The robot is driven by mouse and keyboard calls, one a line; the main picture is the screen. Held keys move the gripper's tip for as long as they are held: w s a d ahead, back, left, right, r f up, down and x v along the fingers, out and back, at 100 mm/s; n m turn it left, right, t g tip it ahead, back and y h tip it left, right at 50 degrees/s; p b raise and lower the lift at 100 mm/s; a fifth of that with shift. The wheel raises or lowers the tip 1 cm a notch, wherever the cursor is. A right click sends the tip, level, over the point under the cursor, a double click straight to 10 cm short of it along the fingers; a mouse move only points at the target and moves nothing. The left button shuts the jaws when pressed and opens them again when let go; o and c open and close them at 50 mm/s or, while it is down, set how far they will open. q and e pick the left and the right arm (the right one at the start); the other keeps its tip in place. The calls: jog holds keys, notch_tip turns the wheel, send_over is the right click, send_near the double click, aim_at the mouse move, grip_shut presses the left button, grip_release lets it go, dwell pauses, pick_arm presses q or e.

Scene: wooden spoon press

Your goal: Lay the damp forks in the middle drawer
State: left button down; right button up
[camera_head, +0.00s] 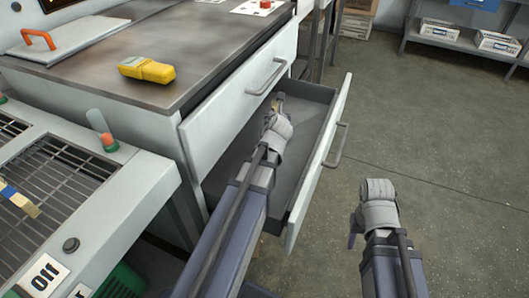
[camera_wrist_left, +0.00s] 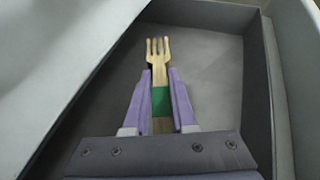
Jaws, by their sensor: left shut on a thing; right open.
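A wooden fork with a green band (camera_wrist_left: 159,100) is held between the two fingers of my left gripper (camera_wrist_left: 160,92). Its tines point away from me over the grey floor of the open drawer (camera_wrist_left: 215,70). In the head view my left gripper (camera_head: 279,104) reaches into this drawer (camera_head: 322,150), below another drawer front with a handle. The fork is mostly hidden there by my wrist; I cannot tell whether it touches the drawer floor. My right gripper (camera_head: 355,232) is open and empty, right of the drawer above the floor, mostly hidden by its wrist.
A yellow device (camera_head: 147,70) sits on the metal counter (camera_head: 205,55). The upper drawer front (camera_head: 235,105) overhangs the open drawer's left side. The floor at right is clear.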

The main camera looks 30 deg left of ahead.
pick_arm(q)
jog(key=shift+a+f, duration=0.25)
jog(key=shift+f, duration=0.15)
pick_arm(e)
jog(key=shift+f, duration=0.45)
pick_arm(q)
jog(key=shift+f, duration=0.15)
pick_arm(e)
jog(key=shift+f, duration=0.1)
pick_arm(q)
notch_tip(320, 180, down, 10)
jog(key=b, duration=1)
pick_arm(e)
notch_tip(320, 180, down, 10)
jog(key=shift+a, duration=0.1)
pick_arm(q)
jog(key=shift+b, duration=0.3)
jog(key=c, duration=0.7)
grip_release()
